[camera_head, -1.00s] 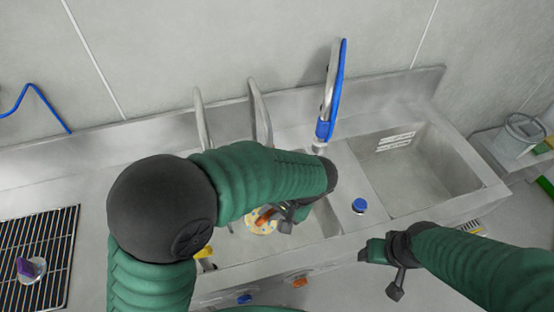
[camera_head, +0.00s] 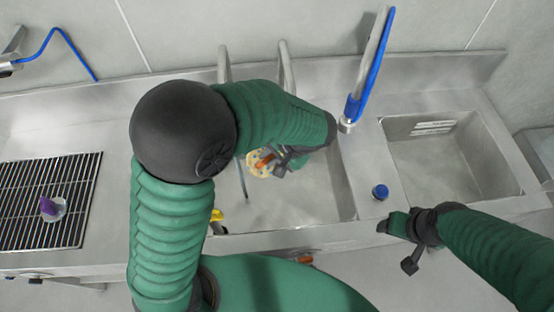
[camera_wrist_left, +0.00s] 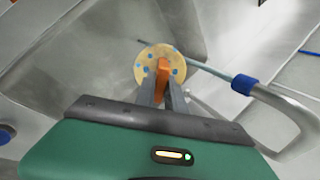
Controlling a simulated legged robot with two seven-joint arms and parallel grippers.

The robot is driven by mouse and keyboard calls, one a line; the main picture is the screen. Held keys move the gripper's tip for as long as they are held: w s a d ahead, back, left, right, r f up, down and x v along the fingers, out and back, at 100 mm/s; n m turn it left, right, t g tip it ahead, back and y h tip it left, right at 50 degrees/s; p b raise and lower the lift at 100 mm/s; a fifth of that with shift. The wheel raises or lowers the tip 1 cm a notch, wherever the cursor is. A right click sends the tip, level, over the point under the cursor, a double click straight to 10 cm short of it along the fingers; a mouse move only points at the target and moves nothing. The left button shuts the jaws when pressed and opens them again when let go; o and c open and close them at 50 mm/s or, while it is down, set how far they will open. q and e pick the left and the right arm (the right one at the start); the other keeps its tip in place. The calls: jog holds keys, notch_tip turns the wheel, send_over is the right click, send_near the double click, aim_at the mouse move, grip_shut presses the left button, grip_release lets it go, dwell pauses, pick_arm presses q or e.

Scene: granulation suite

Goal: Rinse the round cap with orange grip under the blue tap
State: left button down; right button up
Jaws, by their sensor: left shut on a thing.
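The round cap (camera_head: 256,168) is a pale yellow disc with blue spots and an orange grip (camera_wrist_left: 163,66). My left gripper (camera_head: 272,160) is shut on the orange grip and holds the cap over the left sink basin. In the left wrist view, the cap (camera_wrist_left: 144,62) faces away beyond the fingers. A grey tap spout with a blue collar (camera_wrist_left: 244,84) is right of the cap there. A thin grey-blue line, perhaps water, runs from it to beside the cap; contact is unclear. My right gripper (camera_head: 392,226) is in front of the sink; its jaw state is unclear.
Two grey spouts (camera_head: 287,66) rise behind the left basin. A upright tap with a blue hose (camera_head: 372,70) stands between basins. A blue-capped item (camera_head: 380,192) sits on the divider. The right basin (camera_head: 445,165) is empty. A drying rack (camera_head: 70,225) holds a purple-gripped piece (camera_head: 48,206).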

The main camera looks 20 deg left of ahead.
pick_arm(q)
jog(key=shift+a, duration=0.5)
jog(key=shift+w+a+f+b, duration=0.1)
jog(key=shift+w+a+f, duration=0.05)
jog(key=shift+a, duration=0.75)
jog(key=shift+w+a+f+b, duration=0.1)
jog(key=shift+a+f+b, duration=0.05)
jog(key=shift+a, duration=0.8)
jog(key=shift+w+a+f+b, duration=0.1)
jog(key=shift+w+a+f, duration=0.05)
jog(key=shift+a, duration=0.75)
jog(key=shift+w+f, duration=0.1)
jog(key=shift+w, duration=0.5)
jog(key=shift+s+a, duration=0.15)
jog(key=shift+s, duration=0.15)
jog(key=shift+s+a, duration=0.25)
jog(key=shift+a, duration=0.05)
pick_arm(e)
jog(key=shift+s+a+f, duration=0.25)
jog(key=shift+s+a, duration=0.1)
jog(key=shift+a, duration=0.15)
pick_arm(q)
jog(key=shift+w, duration=0.1)
